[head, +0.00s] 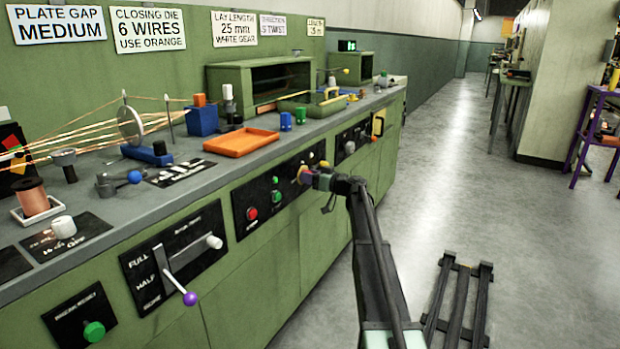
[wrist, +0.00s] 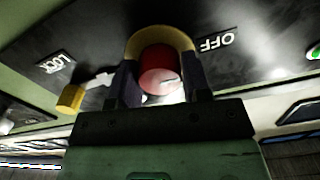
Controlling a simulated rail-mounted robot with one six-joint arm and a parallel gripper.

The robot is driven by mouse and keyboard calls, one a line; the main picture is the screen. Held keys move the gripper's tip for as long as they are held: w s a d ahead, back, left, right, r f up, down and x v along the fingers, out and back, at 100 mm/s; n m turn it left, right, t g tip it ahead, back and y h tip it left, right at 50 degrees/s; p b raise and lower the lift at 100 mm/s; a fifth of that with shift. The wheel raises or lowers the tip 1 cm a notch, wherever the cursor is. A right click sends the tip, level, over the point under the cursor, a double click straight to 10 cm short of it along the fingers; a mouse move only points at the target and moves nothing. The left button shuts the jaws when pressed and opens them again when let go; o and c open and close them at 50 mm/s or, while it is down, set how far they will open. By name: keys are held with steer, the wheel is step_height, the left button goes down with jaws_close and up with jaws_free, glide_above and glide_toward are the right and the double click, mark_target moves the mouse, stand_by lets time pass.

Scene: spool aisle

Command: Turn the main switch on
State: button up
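The main switch is a red knob (wrist: 160,72) on a round yellow plate (wrist: 160,37), on the dark front panel of the green machine. In the wrist view the word OFF shows to the right of the knob and LOCK at the far left. My gripper (wrist: 160,85) has one dark finger on each side of the red knob, with no clear gap, so it looks shut on it. In the head view my gripper (head: 309,176) is at the panel and hides most of the switch. The yellow plate's edge (head: 302,172) shows there.
A small yellow padlock-like piece (wrist: 70,98) sits beside the switch near LOCK. In the head view, a red button (head: 252,213) and green buttons (head: 277,195) are left of my gripper. An orange tray (head: 241,141) rests on the worktop above. The aisle floor at right is open, with a dark pallet (head: 460,300).

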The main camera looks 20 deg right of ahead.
steer(key=shift+m, duration=0.3)
steer(key=shift+c, duration=0.3)
steer(key=m, duration=0.3)
steer(key=shift+m, duration=0.3)
steer(key=m, duration=0.4)
steer(key=shift+m, duration=0.3)
steer(key=m, duration=0.9)
steer(key=o, duration=0.9)
